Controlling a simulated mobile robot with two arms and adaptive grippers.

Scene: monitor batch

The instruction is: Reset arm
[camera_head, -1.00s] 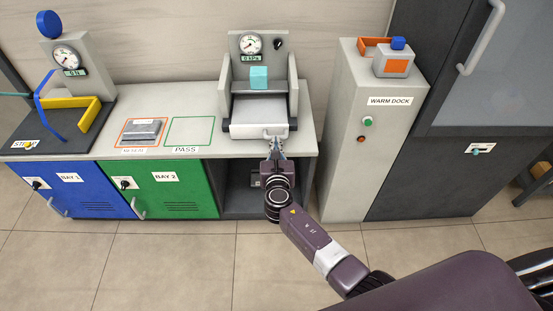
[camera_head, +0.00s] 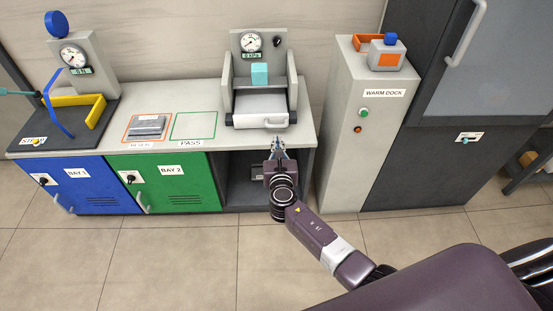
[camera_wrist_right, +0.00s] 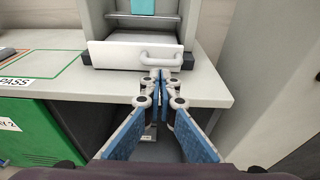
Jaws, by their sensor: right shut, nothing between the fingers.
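My right gripper (camera_head: 278,143) is shut and empty in the head view. It is in front of the white drawer (camera_head: 262,121) of the grey press-like unit, just past the counter's front edge. In the right wrist view the fingertips (camera_wrist_right: 158,76) are together, just below the drawer handle (camera_wrist_right: 160,53) in the picture and seemingly apart from it. My left gripper is not in view.
A cyan block (camera_head: 260,74) shows inside the unit. The grey counter (camera_head: 225,138) has green and blue bay doors below. The warm dock cabinet (camera_head: 352,155) stands to the right. Open floor lies in front.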

